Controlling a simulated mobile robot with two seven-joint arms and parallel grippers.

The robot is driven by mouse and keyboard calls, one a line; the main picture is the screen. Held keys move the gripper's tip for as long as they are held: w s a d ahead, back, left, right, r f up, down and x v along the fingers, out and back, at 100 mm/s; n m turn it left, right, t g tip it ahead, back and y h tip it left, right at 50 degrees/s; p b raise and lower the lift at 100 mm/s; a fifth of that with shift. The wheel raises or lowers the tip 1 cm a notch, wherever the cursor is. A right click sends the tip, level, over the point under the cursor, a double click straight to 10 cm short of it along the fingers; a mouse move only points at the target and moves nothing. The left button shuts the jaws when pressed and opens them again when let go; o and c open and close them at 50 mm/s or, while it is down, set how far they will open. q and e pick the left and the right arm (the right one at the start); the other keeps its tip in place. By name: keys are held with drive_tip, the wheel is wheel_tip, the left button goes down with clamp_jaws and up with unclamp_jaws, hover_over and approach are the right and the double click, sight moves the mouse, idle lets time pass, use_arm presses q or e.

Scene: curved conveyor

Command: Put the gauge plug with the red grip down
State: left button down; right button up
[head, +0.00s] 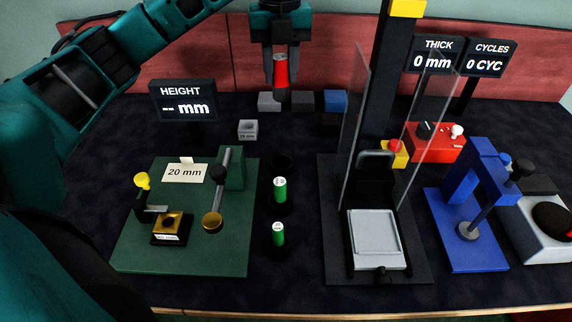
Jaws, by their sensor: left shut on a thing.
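My left gripper (280,84) is at the top centre of the head view, with its arm coming in from the left. It is shut on the gauge plug with the red grip (281,70), which it holds upright. The plug's lower end is dark and shows in front of the row of blocks at the back. I cannot tell its exact height above the table. Two plugs with green grips (280,188) (278,233) stand in dark holders. Behind them is a dark round holder (282,164) that looks empty. My right gripper is not in view.
A green plate (134,250) with a height gauge is at left. A black press (417,265) with clear guards stands right of the plugs. Grey, dark and blue blocks (335,101) lie at the back.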

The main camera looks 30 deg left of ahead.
use_arm(q)
drive_tip(key=shift+f+n, duration=0.25)
drive_tip(key=shift+n, duration=0.05)
wheel_tip(320, 180, down, 20)
drive_tip(key=b, duration=0.3)
drive_tip(key=shift+r+b, duration=0.25)
drive_tip(key=shift+b, duration=0.1)
drive_tip(key=shift+r, duration=0.1)
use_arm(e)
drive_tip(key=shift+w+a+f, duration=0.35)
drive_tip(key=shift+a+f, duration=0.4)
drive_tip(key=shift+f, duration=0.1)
use_arm(q)
drive_tip(key=shift+f, duration=0.25)
drive_tip(key=c, duration=0.8)
unclamp_jaws()
drive_tip(key=shift+r, duration=0.1)
